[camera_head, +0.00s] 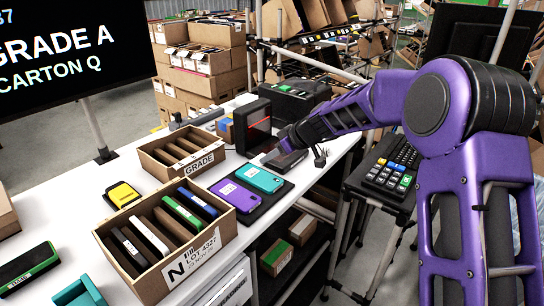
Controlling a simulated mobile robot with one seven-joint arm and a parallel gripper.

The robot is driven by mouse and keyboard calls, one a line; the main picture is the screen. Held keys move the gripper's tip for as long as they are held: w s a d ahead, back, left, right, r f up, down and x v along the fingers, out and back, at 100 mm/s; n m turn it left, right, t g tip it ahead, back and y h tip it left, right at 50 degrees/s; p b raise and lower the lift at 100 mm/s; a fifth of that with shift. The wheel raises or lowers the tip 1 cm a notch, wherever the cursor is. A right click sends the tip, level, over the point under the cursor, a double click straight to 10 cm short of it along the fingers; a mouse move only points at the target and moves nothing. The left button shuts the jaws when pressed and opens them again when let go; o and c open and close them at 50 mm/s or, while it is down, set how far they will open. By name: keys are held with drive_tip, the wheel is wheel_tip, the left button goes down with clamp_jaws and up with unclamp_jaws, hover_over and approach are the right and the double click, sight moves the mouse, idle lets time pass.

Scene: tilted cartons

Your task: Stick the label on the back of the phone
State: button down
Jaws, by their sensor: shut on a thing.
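A purple phone (236,195) and a teal phone (260,180) lie back up, side by side on a dark pad on the white table. Each has a small pale mark on its back, too small to read. My gripper (288,157) is beyond the phones, beside a black box with a red glow (252,126). It is shut on a dark flat thing, low over the table's right side. The fingertips are small and partly hidden, so I cannot tell whether that thing is a phone. No loose label is clearly visible.
A yellow device (122,194) lies left. A screen reads GRADE A, CARTON Q. A keypad (388,175) stands right of the table's edge.

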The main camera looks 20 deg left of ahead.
drive_tip(key=shift+d+f+b, duration=0.1)
drive_tip(key=shift+f+b, duration=0.85)
drive_tip(key=shift+f, duration=2.25)
drive_tip(key=shift+f+b, duration=0.2)
drive_tip(key=shift+b, duration=0.1)
drive_tip(key=c, duration=0.6)
unclamp_jaws()
drive_tip(key=shift+o, duration=0.2)
drive_tip(key=shift+r, duration=0.1)
drive_tip(key=a+r+p+v, duration=0.1)
drive_tip(key=v, duration=0.9)
drive_tip(key=w+a+r+p+v, duration=0.1)
drive_tip(key=a+r+v, duration=0.1)
drive_tip(key=v, duration=0.9)
drive_tip(key=shift+d+r, duration=0.2)
drive_tip(key=shift+d, duration=0.05)
